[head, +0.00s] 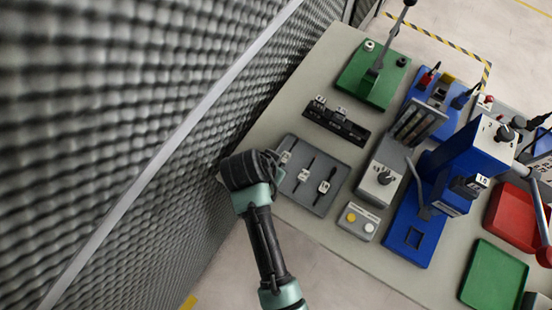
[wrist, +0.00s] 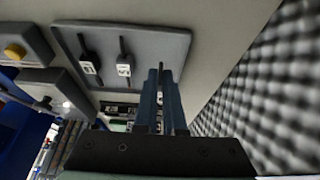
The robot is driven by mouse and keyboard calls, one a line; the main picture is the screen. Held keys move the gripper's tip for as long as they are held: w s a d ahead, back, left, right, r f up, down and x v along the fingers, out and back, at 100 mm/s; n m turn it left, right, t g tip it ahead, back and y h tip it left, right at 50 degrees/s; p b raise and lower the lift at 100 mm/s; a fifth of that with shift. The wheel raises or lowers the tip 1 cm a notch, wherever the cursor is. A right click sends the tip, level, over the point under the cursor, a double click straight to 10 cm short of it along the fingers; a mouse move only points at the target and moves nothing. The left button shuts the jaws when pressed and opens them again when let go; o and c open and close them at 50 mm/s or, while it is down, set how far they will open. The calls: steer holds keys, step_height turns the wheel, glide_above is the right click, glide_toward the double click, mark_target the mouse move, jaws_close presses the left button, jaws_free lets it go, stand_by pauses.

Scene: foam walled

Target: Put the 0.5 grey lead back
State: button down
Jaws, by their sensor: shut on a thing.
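My gripper (wrist: 162,84) is shut on a thin dark lead (wrist: 160,68) that shows between its fingers in the wrist view. I cannot read its tag or tell if it is the 0.5 grey one. In the head view my gripper (head: 276,165) is at the left edge of the grey tray (head: 318,203); its fingertips are mostly hidden by the wrist. A pale tag (head: 285,157) shows beside it. Two dark leads with white tags lie in the tray, a middle one (head: 303,175) and a right one (head: 324,187). A black rack (head: 336,123) with pale tags stands behind the tray.
A foam wall (head: 130,120) rises close on the left of my gripper. Right of the tray stand a grey box with a knob (head: 382,180), a button box (head: 358,221) and a blue press (head: 455,165). A green fixture with a lever (head: 372,75) stands at the back.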

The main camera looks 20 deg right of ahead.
steer(key=shift+f, duration=2.25)
steer(key=shift+f, duration=0.2)
steer(key=c, duration=1)
jaws_free()
steer(key=shift+r, duration=0.1)
steer(key=v, duration=1.2)
steer(key=shift+r, duration=0.15)
